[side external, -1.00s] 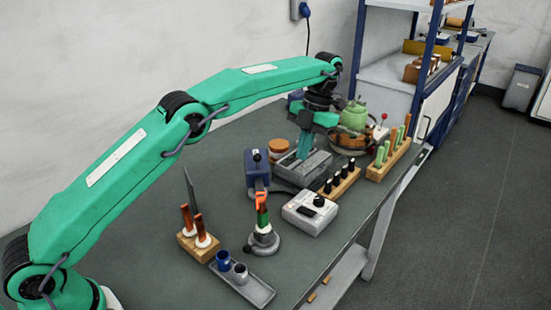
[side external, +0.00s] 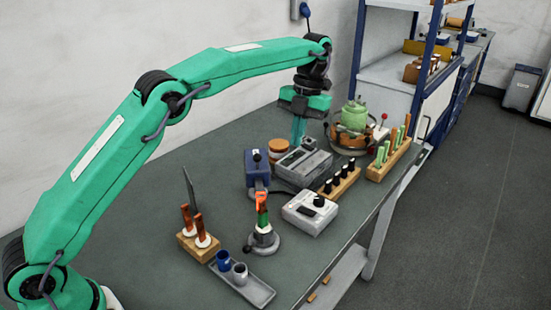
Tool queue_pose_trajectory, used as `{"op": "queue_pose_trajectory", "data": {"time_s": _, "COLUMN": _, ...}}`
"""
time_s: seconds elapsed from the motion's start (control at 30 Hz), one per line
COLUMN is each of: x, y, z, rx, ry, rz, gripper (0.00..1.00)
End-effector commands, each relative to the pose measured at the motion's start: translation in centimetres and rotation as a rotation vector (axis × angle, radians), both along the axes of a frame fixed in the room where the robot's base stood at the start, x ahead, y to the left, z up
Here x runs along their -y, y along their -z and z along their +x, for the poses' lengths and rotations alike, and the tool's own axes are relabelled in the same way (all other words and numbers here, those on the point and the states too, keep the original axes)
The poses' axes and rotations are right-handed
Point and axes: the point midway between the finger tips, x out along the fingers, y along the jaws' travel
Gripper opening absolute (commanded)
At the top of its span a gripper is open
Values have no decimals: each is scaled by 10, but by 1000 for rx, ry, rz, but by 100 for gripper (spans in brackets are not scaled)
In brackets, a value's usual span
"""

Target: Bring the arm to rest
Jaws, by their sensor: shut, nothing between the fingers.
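My arm is green with black joints and reaches over the workbench (side external: 150,205) from the left. My gripper (side external: 297,142) hangs down at the far side of the bench, above and behind the grey box-shaped device (side external: 304,167). Its fingers are shut with nothing between them. The fingertips are partly hidden close to the grey device and a brown-lidded round jar (side external: 278,148).
A green vessel on a round stand (side external: 353,118) and racks of tools (side external: 389,153) stand to the right. A blue device (side external: 257,168), a white control box (side external: 310,212), a wooden tool block (side external: 197,240) and a grey tray (side external: 248,285) stand nearer. Bare bench lies left.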

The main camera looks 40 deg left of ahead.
Motion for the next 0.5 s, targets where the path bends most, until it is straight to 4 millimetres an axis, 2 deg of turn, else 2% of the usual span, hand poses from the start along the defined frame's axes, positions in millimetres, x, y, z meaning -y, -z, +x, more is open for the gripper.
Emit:
{"op": "queue_pose_trajectory", "data": {"time_s": 0.03, "x": -4, "y": -10, "z": -5, "rx": 19, "ry": -62, "rz": 9, "gripper": 0}}
{"op": "queue_pose_trajectory", "data": {"time_s": 0.2, "x": -14, "y": -36, "z": -22, "rx": 85, "ry": -294, "rz": 38, "gripper": 0}}
{"op": "queue_pose_trajectory", "data": {"time_s": 0.5, "x": -34, "y": -73, "z": -63, "rx": 188, "ry": -712, "rz": 61, "gripper": 0}}
